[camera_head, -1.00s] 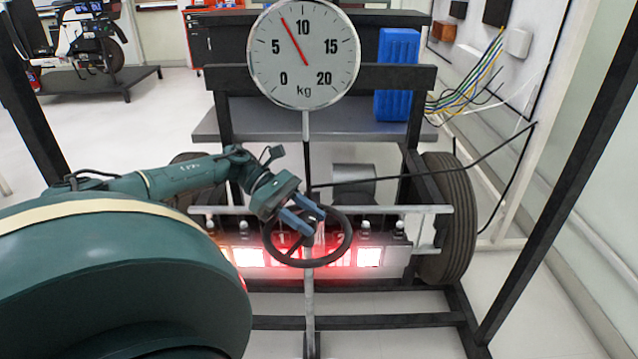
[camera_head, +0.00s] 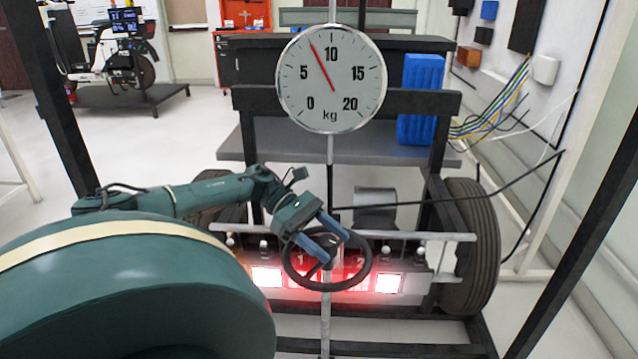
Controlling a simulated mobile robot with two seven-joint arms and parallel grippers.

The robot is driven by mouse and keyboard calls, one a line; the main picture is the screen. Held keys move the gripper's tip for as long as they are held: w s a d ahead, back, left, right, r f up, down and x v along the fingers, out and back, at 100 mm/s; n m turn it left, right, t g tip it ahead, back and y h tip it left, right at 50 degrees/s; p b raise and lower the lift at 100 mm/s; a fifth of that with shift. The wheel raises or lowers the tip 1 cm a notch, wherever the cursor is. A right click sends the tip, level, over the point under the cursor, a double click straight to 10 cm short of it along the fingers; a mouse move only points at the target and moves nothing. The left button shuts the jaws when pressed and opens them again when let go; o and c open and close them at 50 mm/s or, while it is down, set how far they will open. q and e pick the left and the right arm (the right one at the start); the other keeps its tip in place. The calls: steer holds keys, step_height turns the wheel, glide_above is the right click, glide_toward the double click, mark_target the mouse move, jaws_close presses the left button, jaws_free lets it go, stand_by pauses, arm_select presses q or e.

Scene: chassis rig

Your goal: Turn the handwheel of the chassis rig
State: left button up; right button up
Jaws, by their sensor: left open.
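The black handwheel (camera_head: 290,275) of the chassis rig stands on a thin grey post in the middle of the head view. My left gripper (camera_head: 333,243) comes in from the left. Its two blue fingers are apart and reach over the upper part of the wheel, near its hub. The gripper hides part of the rim, and I cannot tell whether the fingers touch it. My right gripper is not in view.
A round kg dial (camera_head: 331,78) rises behind the wheel, its red needle between 5 and 10. Red-lit panels (camera_head: 388,283) sit behind the wheel. A tire (camera_head: 471,245) is at right, a blue block (camera_head: 421,98) behind. Black frame posts flank the rig.

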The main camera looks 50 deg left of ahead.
arm_select(q)
steer(key=v, duration=1.3)
